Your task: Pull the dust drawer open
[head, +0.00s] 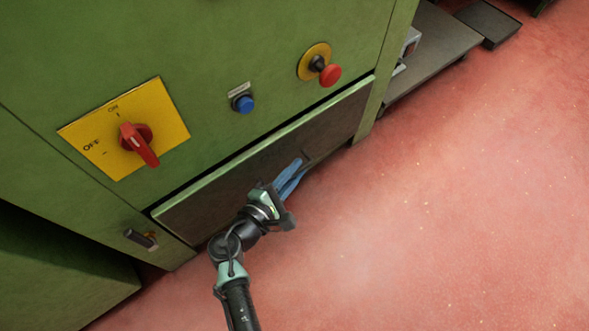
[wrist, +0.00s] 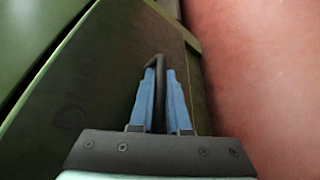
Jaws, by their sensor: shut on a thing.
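The dust drawer (head: 215,195) is a wide dark panel low in the green machine, with a pale green top edge. A narrow dark gap runs above that edge; I cannot tell how far out the drawer stands. Faint lettering shows on its front (wrist: 75,112) in the wrist view. Its dark bar handle (wrist: 159,62) lies between the blue fingers of my gripper (wrist: 161,74), which is shut on it. In the head view my gripper (head: 297,170) reaches the right part of the drawer front, and the fingers hide much of the handle.
Above the drawer are a red rotary switch (head: 138,144) on a yellow plate, a blue button (head: 244,103) and a red stop button (head: 330,75). A small latch (head: 140,238) sits left of the drawer. The red floor (head: 450,210) in front is clear.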

